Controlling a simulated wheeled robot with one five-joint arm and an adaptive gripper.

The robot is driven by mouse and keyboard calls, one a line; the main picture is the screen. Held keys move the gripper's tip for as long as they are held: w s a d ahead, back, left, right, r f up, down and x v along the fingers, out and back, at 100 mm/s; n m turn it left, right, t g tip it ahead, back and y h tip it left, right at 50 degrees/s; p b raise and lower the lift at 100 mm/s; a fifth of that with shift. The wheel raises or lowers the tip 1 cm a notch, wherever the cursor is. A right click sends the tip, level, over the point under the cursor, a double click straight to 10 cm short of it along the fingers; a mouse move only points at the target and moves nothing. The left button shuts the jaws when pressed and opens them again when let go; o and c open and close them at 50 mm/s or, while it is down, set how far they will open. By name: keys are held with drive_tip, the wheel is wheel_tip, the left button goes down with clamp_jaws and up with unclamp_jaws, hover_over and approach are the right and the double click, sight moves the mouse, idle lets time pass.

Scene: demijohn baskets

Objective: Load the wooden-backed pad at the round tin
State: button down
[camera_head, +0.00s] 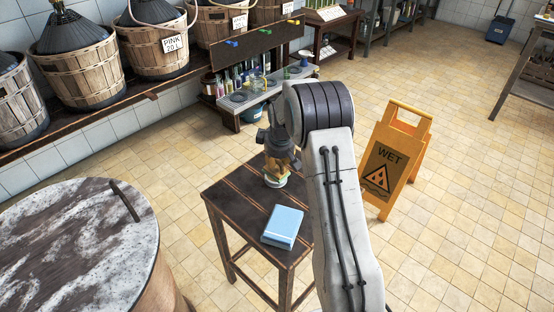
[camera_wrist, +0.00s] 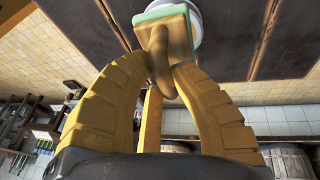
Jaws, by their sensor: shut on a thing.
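My gripper (camera_head: 278,160) is over the far end of a small dark wooden table (camera_head: 243,204). In the wrist view, its yellow fingers (camera_wrist: 160,76) are shut on the brown handle of the wooden-backed pad (camera_wrist: 165,24). The pad has a tan back and a pale green edge, and is held fingers-down over the tabletop. The round tin, pale and partly hidden by the pad, sits on the table in the wrist view (camera_wrist: 196,28); its rim shows beneath my gripper in the head view (camera_head: 275,182). I cannot tell whether pad and tin touch.
A light blue block (camera_head: 283,227) lies on the table's near part. A round, white-stained barrel top (camera_head: 75,245) stands at left, with a dark bar on it. A yellow wet-floor sign (camera_head: 392,165) stands right of my arm. Basketed demijohns (camera_head: 85,75) line the back-left shelf.

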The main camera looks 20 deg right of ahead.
drive_tip(key=shift+s+f+b, duration=0.1)
drive_tip(key=shift+f+b, duration=0.25)
drive_tip(key=shift+f, duration=0.15)
idle(1.4)
drive_tip(key=shift+r, duration=0.1)
drive_tip(key=shift+r+p, duration=2.4)
drive_tip(key=shift+r, duration=1.15)
drive_tip(key=shift+r, duration=0.1)
